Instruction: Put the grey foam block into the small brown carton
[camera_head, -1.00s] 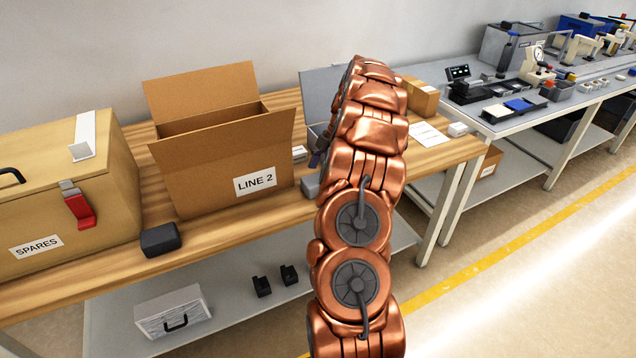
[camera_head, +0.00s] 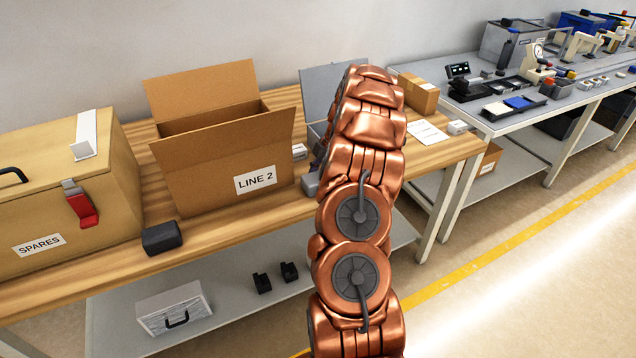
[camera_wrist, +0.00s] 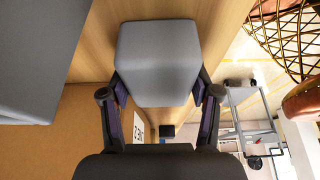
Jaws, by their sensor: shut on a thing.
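My gripper (camera_wrist: 160,95) is shut on the grey foam block (camera_wrist: 157,55), with one finger on each side of it. In the head view my arm hides most of the gripper; a grey piece (camera_head: 311,185) that looks like the block shows left of the arm, close to the bench top. Whether the block touches the wood cannot be told. An open brown carton (camera_head: 215,170) labelled LINE 2 stands left of the arm with its flaps up; it shows at lower left in the wrist view (camera_wrist: 70,125). A smaller brown carton (camera_head: 418,95) stands behind the arm, to the right; its top looks closed.
A tan SPARES case (camera_head: 60,190) stands at the left. A dark grey block (camera_head: 162,237) lies at the bench's front edge. A grey open-lidded box (camera_head: 318,90) is partly behind my arm. White papers (camera_head: 428,132) lie on the right end of the bench.

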